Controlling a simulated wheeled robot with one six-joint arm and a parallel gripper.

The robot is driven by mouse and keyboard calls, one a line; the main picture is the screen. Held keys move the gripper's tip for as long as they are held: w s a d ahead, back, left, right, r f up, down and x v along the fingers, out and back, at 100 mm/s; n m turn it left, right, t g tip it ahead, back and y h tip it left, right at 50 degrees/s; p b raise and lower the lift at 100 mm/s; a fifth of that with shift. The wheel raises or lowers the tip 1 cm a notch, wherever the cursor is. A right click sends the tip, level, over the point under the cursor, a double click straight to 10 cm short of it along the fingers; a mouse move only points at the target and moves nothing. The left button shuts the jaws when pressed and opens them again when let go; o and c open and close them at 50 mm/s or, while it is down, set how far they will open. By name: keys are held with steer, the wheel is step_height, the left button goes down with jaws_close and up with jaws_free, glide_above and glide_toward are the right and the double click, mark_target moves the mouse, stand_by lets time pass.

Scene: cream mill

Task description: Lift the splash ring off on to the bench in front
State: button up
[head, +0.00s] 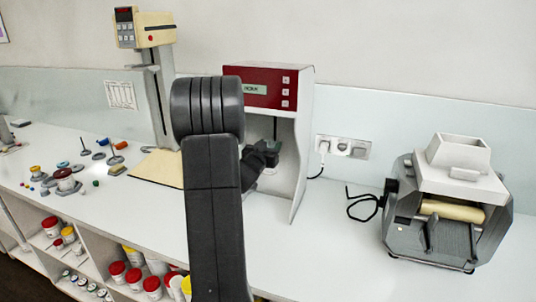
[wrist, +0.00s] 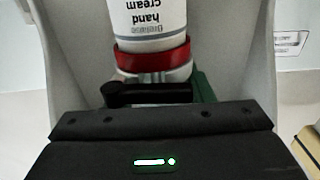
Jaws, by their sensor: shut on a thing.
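My gripper (head: 262,157) reaches into the open bay of the red-topped mill (head: 262,88), and my own arm hides much of the bay. In the wrist view, my gripper (wrist: 150,93) is shut at a white hand cream jar (wrist: 153,28), whose label reads upside down. A red band (wrist: 153,60) circles the jar close to the fingers. A pale ring-like part, likely the splash ring (wrist: 182,74), shows between the band and the dark fingers. A dark green part (wrist: 204,88) stands just right of the fingers. The grip itself is mostly hidden.
A cream-headed stand (head: 146,30) with a tan board (head: 158,168) is at left. Small weights and coloured pieces lie farther left. A grey roller machine (head: 440,215) stands at right. The white bench (head: 325,245) is clear between the mill and that machine. Tubs fill the shelves below.

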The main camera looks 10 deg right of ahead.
steer(key=shift+r+p, duration=0.65)
steer(key=shift+r, duration=0.35)
steer(key=shift+r+p, duration=1.05)
steer(key=shift+r, duration=0.3)
